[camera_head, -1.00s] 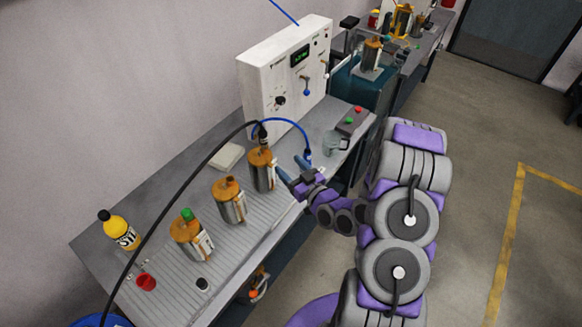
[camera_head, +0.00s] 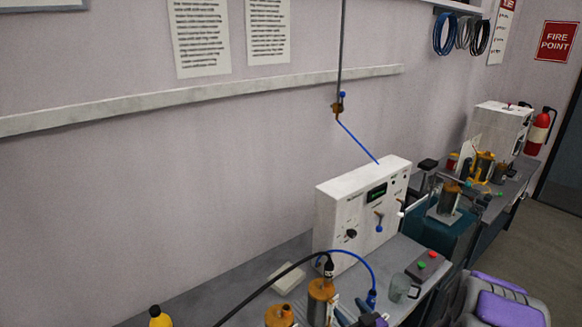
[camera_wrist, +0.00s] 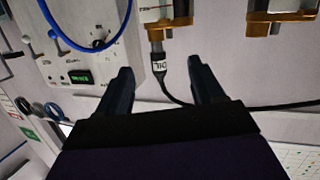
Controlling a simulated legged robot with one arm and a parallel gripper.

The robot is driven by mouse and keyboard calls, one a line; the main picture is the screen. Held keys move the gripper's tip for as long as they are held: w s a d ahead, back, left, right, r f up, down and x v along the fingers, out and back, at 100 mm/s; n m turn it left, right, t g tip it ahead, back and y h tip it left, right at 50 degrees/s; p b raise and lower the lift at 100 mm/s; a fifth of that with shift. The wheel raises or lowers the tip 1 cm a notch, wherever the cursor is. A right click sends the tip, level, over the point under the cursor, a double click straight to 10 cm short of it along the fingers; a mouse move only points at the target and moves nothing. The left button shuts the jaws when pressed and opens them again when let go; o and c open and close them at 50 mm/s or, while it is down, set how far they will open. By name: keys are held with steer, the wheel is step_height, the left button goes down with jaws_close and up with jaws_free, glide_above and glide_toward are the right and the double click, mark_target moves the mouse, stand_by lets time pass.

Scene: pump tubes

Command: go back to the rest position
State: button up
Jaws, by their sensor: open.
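My gripper (camera_wrist: 158,80) is open in the wrist view, with nothing held between its two dark fingers. The wrist picture is upside down. A black cable's plug (camera_wrist: 161,66) with a white label shows beyond the fingertips, joined to a metal and orange canister (camera_wrist: 155,14). In the head view my gripper (camera_head: 358,317) is at the bottom edge, partly cut off, just right of the canister (camera_head: 320,302) with the black plug (camera_head: 328,268) on its top.
The white control box (camera_head: 355,213) stands behind on the bench. A blue hose (camera_head: 352,256) loops above the bench to a blue connector (camera_head: 371,298). A glass mug (camera_head: 400,289) and a red and green button box (camera_head: 428,266) are to the right. A yellow bottle (camera_head: 159,318) is at lower left.

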steer(key=s+d+r+m+g+h+b, duration=0.1)
steer(key=s+d+r+g+h, duration=0.1)
steer(key=s+r+g+h, duration=0.4)
steer(key=s+d+r+m+g+h, duration=0.1)
steer(key=s+d+r+g, duration=0.1)
steer(key=s+g, duration=0.35)
steer(key=s+a+r+m+g, duration=0.1)
steer(key=s+a+r, duration=0.2)
steer(key=s, duration=0.6)
steer(key=s+a+r+m+g+y, duration=0.1)
steer(key=s+a+r+g, duration=0.1)
steer(key=s, duration=0.7)
steer(key=s+a+r+m+g, duration=0.1)
steer(key=s+a+r+g, duration=0.1)
steer(key=s, duration=0.7)
step_height(320, 180, up, 3)
steer(key=shift+s+a+f+b, duration=0.2)
steer(key=shift+a+b, duration=0.1)
steer(key=shift+a, duration=0.55)
steer(key=shift+w, duration=0.1)
steer(key=shift+c, duration=0.2)
